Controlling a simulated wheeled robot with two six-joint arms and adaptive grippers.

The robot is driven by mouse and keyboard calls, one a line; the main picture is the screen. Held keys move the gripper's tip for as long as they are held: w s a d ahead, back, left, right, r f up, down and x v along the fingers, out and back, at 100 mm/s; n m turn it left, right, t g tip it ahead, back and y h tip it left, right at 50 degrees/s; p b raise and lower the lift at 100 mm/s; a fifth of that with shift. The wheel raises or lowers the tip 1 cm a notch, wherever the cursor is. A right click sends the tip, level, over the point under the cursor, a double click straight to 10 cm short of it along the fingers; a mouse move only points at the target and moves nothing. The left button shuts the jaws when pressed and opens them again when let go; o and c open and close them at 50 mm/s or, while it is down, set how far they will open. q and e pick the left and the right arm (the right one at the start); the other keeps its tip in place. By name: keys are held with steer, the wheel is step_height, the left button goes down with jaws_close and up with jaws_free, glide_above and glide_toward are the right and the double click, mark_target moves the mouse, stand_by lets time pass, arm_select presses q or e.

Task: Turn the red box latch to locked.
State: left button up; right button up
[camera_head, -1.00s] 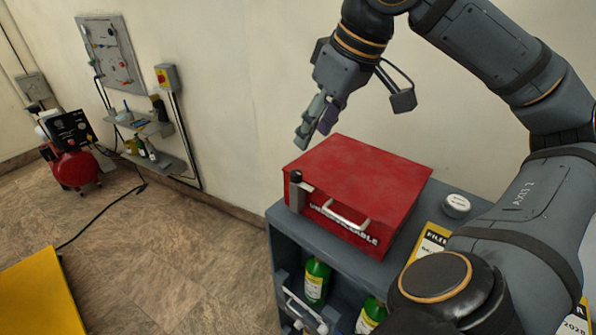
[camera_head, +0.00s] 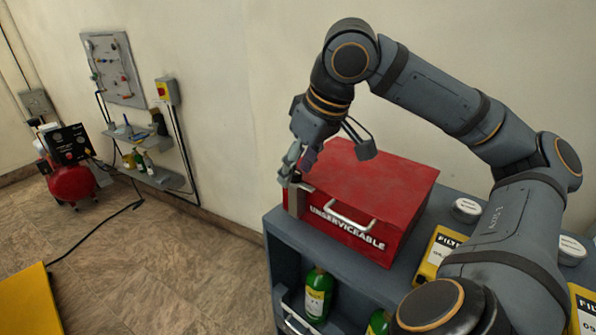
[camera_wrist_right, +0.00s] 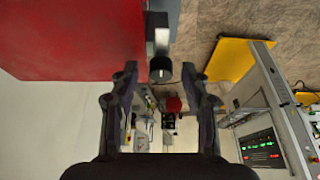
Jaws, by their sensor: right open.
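The red box (camera_head: 372,190), marked UNSERVICEABLE, sits closed on top of a grey cabinet. Its latch (camera_head: 294,201) is a grey bar at the box's front left corner. In the right wrist view the latch (camera_wrist_right: 161,42) ends in a round black knob (camera_wrist_right: 160,69). My right gripper (camera_head: 292,172) is at the latch's upper end, its fingers partly hiding the knob in the head view. In the right wrist view its two fingers are spread, one on each side of the knob, with gaps visible. My left gripper is out of view.
The grey cabinet (camera_head: 287,228) holds green bottles (camera_head: 317,294) on its shelf. Yellow-labelled filter boxes (camera_head: 437,250) and a round white tin (camera_head: 466,209) stand right of the red box. The wall is close behind. Open floor lies left.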

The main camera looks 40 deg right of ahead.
jaws_close()
